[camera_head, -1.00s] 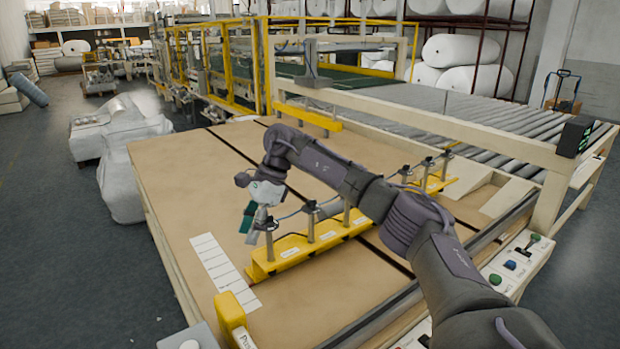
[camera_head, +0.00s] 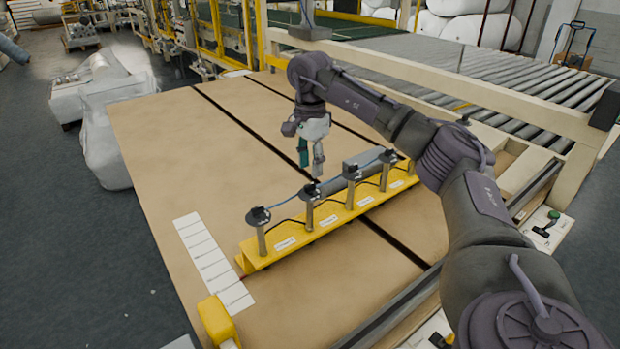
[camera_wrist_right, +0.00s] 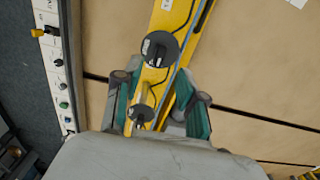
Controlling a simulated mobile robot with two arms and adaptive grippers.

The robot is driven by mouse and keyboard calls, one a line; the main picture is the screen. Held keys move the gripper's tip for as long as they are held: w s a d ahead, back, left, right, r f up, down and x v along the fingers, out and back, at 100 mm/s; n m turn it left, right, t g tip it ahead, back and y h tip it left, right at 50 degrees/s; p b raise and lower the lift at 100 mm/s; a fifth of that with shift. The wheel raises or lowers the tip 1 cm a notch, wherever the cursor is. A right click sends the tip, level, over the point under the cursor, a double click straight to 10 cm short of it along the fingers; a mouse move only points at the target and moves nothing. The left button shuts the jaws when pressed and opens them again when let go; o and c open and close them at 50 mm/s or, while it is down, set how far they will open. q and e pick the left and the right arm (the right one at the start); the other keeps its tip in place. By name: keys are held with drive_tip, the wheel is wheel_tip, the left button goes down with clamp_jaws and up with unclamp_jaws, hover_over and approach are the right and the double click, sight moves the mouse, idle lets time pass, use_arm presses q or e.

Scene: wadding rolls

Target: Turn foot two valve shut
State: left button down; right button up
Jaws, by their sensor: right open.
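A yellow bar (camera_head: 328,221) lies across the tan table top and carries a row of black-capped valves on metal posts. The valve at its left end (camera_head: 258,216) stands nearest the white strip; the second valve from the left (camera_head: 308,192) stands beside it. My right gripper (camera_head: 311,172) points down just above and behind that second valve, open and empty. In the right wrist view, its spread fingers (camera_wrist_right: 160,105) flank the bar, with one black cap (camera_wrist_right: 140,113) between them and another (camera_wrist_right: 160,49) beyond. Contact cannot be told. Bar labels are too small to read. My left gripper is not seen.
A third valve (camera_head: 350,172) and fourth valve (camera_head: 388,157) stand further right along the bar, with cables between. A white marked strip (camera_head: 213,262) and yellow block (camera_head: 217,320) lie at the left. Table grooves run past the bar. The table's left part is clear.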

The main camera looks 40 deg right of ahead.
sight(310, 184)
wheel_tip(310, 184, down, 4)
drive_tip(key=shift+a+r+p, duration=0.15)
drive_tip(key=shift+p, duration=0.25)
drive_tip(key=shift+f, duration=0.55)
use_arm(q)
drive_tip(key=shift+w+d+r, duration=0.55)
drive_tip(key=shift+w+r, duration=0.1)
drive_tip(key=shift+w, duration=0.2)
use_arm(e)
clamp_jaws()
